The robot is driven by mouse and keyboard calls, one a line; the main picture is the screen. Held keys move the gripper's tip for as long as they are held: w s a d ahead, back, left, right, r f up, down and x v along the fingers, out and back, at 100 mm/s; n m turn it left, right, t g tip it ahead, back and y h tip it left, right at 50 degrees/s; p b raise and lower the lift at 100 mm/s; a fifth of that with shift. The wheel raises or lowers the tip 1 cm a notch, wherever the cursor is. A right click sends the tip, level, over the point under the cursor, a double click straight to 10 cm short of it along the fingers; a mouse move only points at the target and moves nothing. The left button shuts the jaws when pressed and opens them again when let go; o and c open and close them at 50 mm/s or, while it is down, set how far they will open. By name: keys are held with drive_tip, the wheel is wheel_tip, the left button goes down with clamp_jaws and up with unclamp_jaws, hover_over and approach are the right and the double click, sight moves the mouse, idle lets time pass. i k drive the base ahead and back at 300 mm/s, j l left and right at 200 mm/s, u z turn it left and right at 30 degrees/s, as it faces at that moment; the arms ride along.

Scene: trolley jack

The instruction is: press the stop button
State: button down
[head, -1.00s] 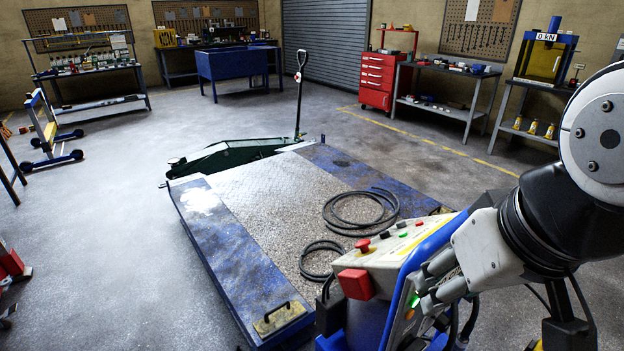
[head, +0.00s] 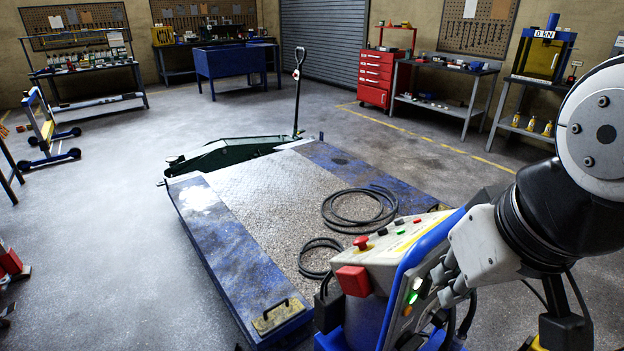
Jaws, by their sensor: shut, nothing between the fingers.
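A blue and white control console (head: 385,258) stands at the lower middle. Its sloped top carries a red mushroom-head button (head: 362,242) and smaller buttons. A red block (head: 354,280) sits on its left end. The side panel facing my arm has a lit green button (head: 412,297), a pale button above it and a small orange-red button (head: 407,311) below it. I cannot read any label to tell which is the stop button. My gripper (head: 440,281) is shut and empty, close to the right of this panel. Whether it touches the panel is unclear.
A blue-edged platform (head: 235,255) with coiled black cables (head: 358,212) lies behind the console. A green trolley jack (head: 225,155) with an upright handle stands at its far end. Benches and a red tool cabinet (head: 376,80) line the walls. The floor at left is open.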

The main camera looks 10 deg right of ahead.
sight(361, 240)
drive_tip(key=k, duration=0.5)
drive_tip(key=i+j, duration=0.2)
drive_tip(key=j, duration=0.2)
drive_tip(key=i+j, duration=0.15)
drive_tip(key=j, duration=0.2)
drive_tip(key=i+j, duration=0.2)
drive_tip(key=j, duration=0.2)
drive_tip(key=i+j, duration=0.15)
drive_tip(key=j, duration=0.2)
drive_tip(key=i+j, duration=0.2)
drive_tip(key=j, duration=0.2)
drive_tip(key=i+j+u, duration=0.1)
drive_tip(key=j, duration=0.25)
drive_tip(key=i+j, duration=0.15)
drive_tip(key=i, duration=0.15)
